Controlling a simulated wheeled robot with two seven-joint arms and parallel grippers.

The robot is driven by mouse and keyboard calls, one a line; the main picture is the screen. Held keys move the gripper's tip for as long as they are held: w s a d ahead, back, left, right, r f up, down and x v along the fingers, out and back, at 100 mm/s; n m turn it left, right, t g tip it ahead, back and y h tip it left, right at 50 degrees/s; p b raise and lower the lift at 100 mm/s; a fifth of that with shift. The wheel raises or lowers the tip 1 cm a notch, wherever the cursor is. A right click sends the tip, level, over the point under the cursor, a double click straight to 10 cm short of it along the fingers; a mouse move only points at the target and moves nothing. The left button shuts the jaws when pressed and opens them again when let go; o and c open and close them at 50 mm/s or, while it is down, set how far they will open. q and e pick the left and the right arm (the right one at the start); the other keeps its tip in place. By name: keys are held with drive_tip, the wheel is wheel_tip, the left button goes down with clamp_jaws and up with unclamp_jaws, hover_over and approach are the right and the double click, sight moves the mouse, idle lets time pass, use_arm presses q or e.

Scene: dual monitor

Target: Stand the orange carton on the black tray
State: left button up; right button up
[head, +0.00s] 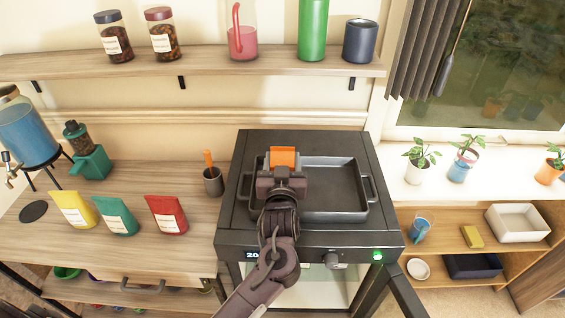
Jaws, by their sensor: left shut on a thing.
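The orange carton (283,157) shows above my left gripper (282,171) in the head view, near the left part of the black tray. My left gripper is shut on the carton, and the gripper and wrist hide its lower part. The black tray (345,205) has a raised rim and side handles and lies on top of a black oven-like appliance. I cannot tell whether the carton touches the tray floor or is held above it. My right gripper is not in view.
The appliance (232,215) stands beside a wooden counter with yellow, green and red (166,215) pouches and a grey cup (213,181). A wall shelf (200,66) with jars and cups is behind. The right part of the tray is empty.

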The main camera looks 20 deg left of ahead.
use_arm(q)
drive_tip(key=shift+s+d, duration=0.1)
drive_tip(key=shift+s, duration=0.1)
drive_tip(key=o, duration=1.3)
drive_tip(key=shift+w+f, duration=0.1)
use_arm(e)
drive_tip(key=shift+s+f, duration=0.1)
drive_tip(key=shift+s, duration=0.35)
use_arm(q)
drive_tip(key=shift+r, duration=0.2)
drive_tip(key=shift+b+v, duration=1.4)
drive_tip(key=shift+v, duration=4.65)
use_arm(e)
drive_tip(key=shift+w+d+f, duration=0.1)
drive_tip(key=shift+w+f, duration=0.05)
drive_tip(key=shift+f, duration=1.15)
